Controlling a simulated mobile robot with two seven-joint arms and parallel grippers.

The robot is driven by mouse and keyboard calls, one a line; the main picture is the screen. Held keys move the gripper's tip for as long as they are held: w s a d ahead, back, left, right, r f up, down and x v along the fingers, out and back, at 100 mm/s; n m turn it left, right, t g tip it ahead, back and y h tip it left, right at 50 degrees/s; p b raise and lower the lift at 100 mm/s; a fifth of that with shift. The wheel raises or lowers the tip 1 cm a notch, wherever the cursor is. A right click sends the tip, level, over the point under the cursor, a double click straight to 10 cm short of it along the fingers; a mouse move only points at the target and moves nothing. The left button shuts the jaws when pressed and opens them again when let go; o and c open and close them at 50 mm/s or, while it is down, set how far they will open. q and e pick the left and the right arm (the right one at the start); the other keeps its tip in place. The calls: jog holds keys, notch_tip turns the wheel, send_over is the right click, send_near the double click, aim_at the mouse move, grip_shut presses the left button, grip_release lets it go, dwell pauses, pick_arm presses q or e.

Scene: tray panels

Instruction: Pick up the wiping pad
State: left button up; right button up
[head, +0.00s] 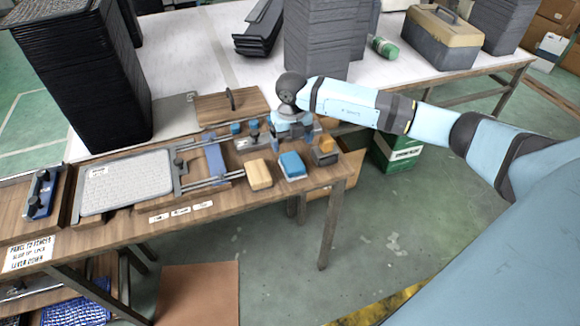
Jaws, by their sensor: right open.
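On the wooden bench, near its front right edge, lie a blue pad with a pale lower edge (291,165) and a tan block (258,174) to its left. The blue pad looks most like the wiping pad, but I cannot be sure. My right gripper (291,133) points down just behind the blue pad, among small blue and grey parts. It is open, and its fingertips are small and hard to make out. I see no pad between them. My left gripper is out of view.
A grey textured panel (126,182) lies in a railed fixture (215,181) to the left. A wooden board with a handle (232,104) is behind. Tall stacks of black trays (85,80) and grey trays (318,40) stand at the back. A green box (396,152) stands below right.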

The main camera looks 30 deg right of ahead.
aim_at(292, 161)
notch_tip(292, 161, down, 9)
jog(key=shift+s+d+r, duration=0.1)
jog(key=shift+r, duration=0.1)
jog(key=c, duration=1)
jog(key=shift+r, duration=0.1)
notch_tip(292, 161, up, 20)
jog(key=shift+f, duration=0.1)
jog(key=shift+o, duration=0.4)
